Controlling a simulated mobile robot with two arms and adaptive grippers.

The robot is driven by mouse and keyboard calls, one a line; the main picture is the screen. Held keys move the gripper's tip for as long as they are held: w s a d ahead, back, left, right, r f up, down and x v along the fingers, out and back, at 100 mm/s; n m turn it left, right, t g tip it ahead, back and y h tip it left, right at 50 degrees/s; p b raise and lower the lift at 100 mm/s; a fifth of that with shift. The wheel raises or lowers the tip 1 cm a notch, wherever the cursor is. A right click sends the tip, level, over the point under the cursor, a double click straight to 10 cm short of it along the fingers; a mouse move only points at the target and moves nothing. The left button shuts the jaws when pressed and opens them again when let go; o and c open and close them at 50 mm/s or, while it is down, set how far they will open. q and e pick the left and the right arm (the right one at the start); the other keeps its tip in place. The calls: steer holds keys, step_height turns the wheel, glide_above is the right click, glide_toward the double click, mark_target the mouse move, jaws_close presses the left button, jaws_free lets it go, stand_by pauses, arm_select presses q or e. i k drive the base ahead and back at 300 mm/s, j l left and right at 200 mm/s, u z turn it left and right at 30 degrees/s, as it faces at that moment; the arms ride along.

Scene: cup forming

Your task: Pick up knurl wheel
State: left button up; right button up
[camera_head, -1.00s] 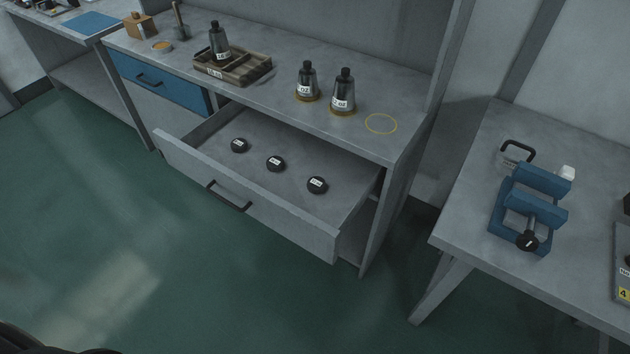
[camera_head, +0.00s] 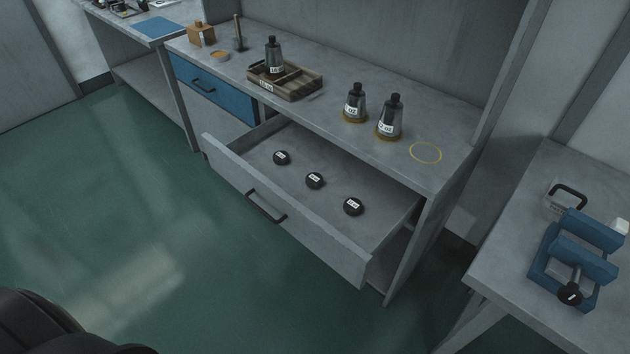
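Several small black round pieces with white labels lie in the open grey drawer (camera_head: 250,190). They look like knurl wheels: a left one (camera_head: 282,158), a middle one (camera_head: 315,180) and a right one (camera_head: 353,206). They lie apart in a slanting row on the drawer floor, and their label text is too small to read. Neither gripper shows in the head view. A dark rounded part at the lower left corner seems to be mine.
A blue vise (camera_head: 575,265) sits on the right table (camera_head: 500,265). Green floor before the drawer is clear.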

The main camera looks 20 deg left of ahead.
mark_target(314, 180)
steer(key=i+j+z, duration=0.15)
steer(key=j, duration=0.5)
steer(key=i+j+z, duration=0.15)
steer(key=j, duration=0.5)
steer(key=j+z, duration=0.15)
steer(key=j, duration=0.5)
